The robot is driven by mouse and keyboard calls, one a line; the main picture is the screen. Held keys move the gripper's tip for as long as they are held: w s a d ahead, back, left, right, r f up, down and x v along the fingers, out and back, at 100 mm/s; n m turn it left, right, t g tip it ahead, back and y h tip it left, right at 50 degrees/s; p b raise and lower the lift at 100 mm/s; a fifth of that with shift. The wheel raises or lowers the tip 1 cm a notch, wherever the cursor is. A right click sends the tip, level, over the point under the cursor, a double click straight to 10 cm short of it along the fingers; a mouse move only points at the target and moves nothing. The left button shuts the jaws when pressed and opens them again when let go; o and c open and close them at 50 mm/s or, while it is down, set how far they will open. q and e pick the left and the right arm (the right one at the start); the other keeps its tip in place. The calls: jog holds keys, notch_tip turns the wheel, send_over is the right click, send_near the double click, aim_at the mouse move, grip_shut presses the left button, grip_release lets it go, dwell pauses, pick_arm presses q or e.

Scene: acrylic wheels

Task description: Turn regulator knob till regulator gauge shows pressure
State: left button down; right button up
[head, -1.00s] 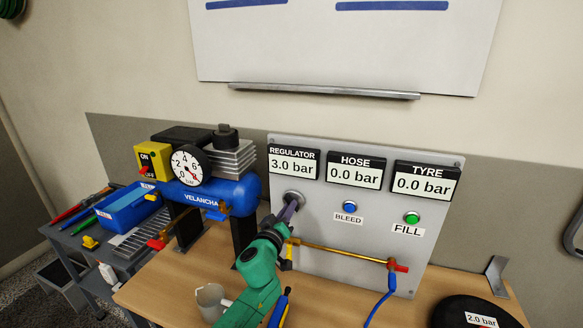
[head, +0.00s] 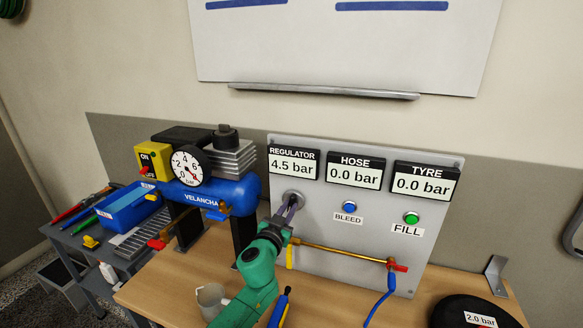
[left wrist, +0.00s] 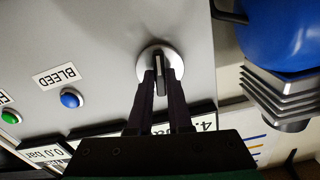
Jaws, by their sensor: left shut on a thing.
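The regulator knob (head: 293,197) is a round grey knob on the grey panel, below the regulator gauge (head: 293,166). The gauge reads 4.5 bar. My left gripper (head: 287,208) is shut on the knob. In the left wrist view the two dark fingers (left wrist: 161,88) sit either side of the raised bar of the knob (left wrist: 160,62), on its round silver base. The gauge shows there only in part, behind the fingers. My right gripper is not in view.
Hose gauge (head: 355,173) and tyre gauge (head: 425,183) both read 0.0 bar. A blue BLEED button (head: 349,207) and a green FILL button (head: 411,218) are right of the knob. A brass pipe (head: 340,251) runs below. The blue compressor (head: 228,196) stands close on the left.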

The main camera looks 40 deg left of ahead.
pick_arm(q)
jog(key=m, duration=0.6)
jog(key=shift+f, duration=0.1)
jog(key=c, duration=1.2)
grip_release()
jog(key=shift+m, duration=0.4)
jog(key=o, duration=0.5)
jog(key=shift+s, duration=0.15)
jog(key=v, duration=0.7)
